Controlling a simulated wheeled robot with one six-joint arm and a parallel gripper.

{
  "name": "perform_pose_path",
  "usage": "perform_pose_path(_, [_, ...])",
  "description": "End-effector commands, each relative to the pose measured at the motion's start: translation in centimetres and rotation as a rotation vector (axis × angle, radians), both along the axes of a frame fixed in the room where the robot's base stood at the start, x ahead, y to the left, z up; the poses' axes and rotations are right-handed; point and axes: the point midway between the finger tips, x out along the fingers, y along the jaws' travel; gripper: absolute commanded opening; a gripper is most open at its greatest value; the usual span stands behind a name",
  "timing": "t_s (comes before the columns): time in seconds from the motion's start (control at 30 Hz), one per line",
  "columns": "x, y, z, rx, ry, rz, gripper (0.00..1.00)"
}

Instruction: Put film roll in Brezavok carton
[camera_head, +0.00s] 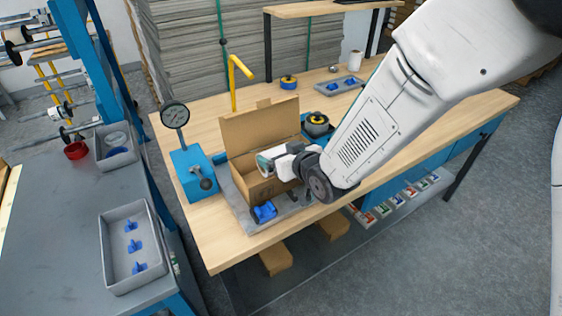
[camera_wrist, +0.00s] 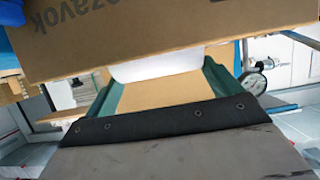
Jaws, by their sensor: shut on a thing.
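The open brown Brezavok carton (camera_head: 243,171) stands on the wooden bench with its back flap raised. In the wrist view, part of its lettering shows on a cardboard face (camera_wrist: 200,25) across the top. My gripper (camera_head: 271,162) is at the carton's opening, near its front side in the picture. It is shut on a white thing, apparently the film roll (camera_wrist: 155,67), seen between the green fingers in the wrist view. Most of the roll is hidden, and I cannot tell whether it touches the carton.
A blue stand with a round gauge (camera_head: 175,115) is left of the carton. A blue object (camera_head: 265,212) lies in front of it. A black-and-yellow spool (camera_head: 317,125) stands behind. A grey tray (camera_head: 115,265) with blue pieces is on the left table.

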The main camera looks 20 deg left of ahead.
Motion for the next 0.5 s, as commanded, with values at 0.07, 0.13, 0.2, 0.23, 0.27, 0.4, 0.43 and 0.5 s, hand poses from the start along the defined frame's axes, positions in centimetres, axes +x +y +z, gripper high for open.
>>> perform_pose_path(0.07, [0.0, 0.0, -1.5, -0.003, 0.003, 0.001, 0.63])
perform_pose_path(0.13, [-0.1, 0.1, -2.4, -0.003, 0.002, 0.001, 0.63])
perform_pose_path(0.2, [-0.1, 0.1, -2.8, 0.0, 0.0, 0.001, 0.63])
perform_pose_path(0.23, [-0.1, 0.2, -2.8, 0.0, 0.0, 0.002, 0.63])
perform_pose_path(0.27, [-0.1, 0.2, -2.8, 0.0, -0.001, 0.003, 0.63])
perform_pose_path(0.4, [-0.1, 0.2, -2.7, 0.0, -0.001, 0.004, 0.63])
perform_pose_path(0.43, [-0.1, 0.2, -2.8, 0.0, -0.001, 0.004, 0.63])
perform_pose_path(0.5, [-0.1, 0.2, -3.0, 0.0, -0.001, 0.004, 0.63])
